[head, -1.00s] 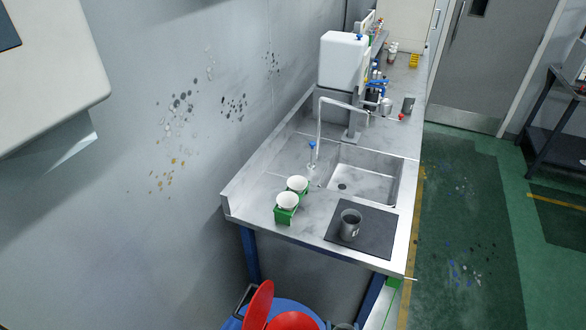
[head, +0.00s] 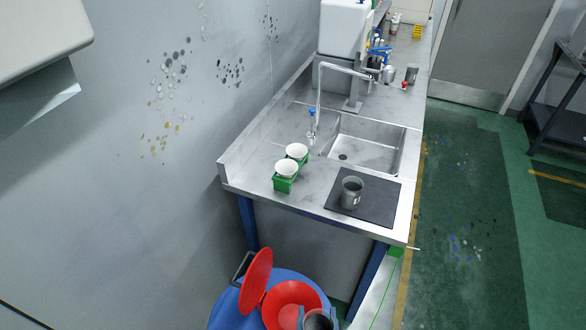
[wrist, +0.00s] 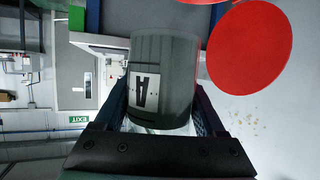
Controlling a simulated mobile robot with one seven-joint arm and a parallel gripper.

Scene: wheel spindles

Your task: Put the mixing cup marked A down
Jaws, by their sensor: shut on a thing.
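The mixing cup marked A (wrist: 165,75) is a grey cup with a white label bearing a black A. It fills the middle of the wrist view, between the two fingers of my gripper (wrist: 162,118), which is shut on it. In the head view the held cup (head: 319,321) shows at the bottom edge, with my gripper partly cut off by the frame. It is in front of the steel counter (head: 240,165), near the red bin. The cup's base and contents are not clear.
A second grey cup (head: 351,196) stands on a dark mat (head: 383,205) at the counter's near end. White cups (head: 286,168) in green holders stand left of it, by the sink (head: 370,152). A blue bin (head: 226,308) with a raised red lid (head: 257,280) is below the counter.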

